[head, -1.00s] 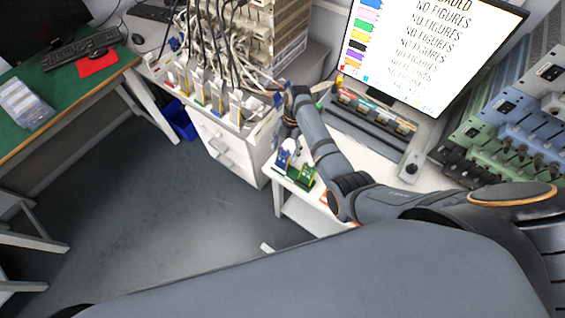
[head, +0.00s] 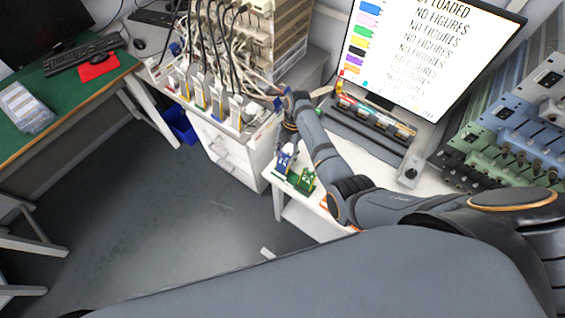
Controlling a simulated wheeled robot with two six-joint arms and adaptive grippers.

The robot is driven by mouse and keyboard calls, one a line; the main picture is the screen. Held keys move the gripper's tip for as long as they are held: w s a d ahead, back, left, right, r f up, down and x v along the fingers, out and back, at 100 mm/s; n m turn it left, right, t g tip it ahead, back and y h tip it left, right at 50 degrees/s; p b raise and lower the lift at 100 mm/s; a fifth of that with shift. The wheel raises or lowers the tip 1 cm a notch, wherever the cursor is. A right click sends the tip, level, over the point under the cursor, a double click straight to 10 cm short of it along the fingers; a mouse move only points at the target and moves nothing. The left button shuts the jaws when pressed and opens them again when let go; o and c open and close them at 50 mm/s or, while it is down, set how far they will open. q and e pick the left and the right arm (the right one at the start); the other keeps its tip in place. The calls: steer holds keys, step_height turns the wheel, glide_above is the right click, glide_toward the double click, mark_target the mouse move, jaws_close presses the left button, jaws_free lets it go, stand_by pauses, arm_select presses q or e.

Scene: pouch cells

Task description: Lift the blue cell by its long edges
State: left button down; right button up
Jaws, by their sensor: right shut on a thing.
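The blue cell (head: 284,161) shows as a small blue and white piece at the left edge of the white bench. My right gripper (head: 287,139) is just above it, fingers pointing down, and is shut on it. The fingers are small and dark here, so the contact on the long edges cannot be made out. I cannot tell whether the cell is clear of what is under it. A green piece (head: 304,181) stands beside it, nearer to me. My left gripper is not in view.
A dark rack with coloured slots (head: 375,119) lies behind my right arm, below the monitor (head: 428,50). Cabled cells (head: 216,102) stand on the white cabinet to the left. Grey, blue and green equipment (head: 515,135) fills the right. Floor at left centre is clear.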

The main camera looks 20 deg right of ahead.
steer(key=p+v, duration=0.4)
steer(key=v, duration=0.2)
steer(key=shift+d+p, duration=0.1)
steer(key=shift+p, duration=0.3)
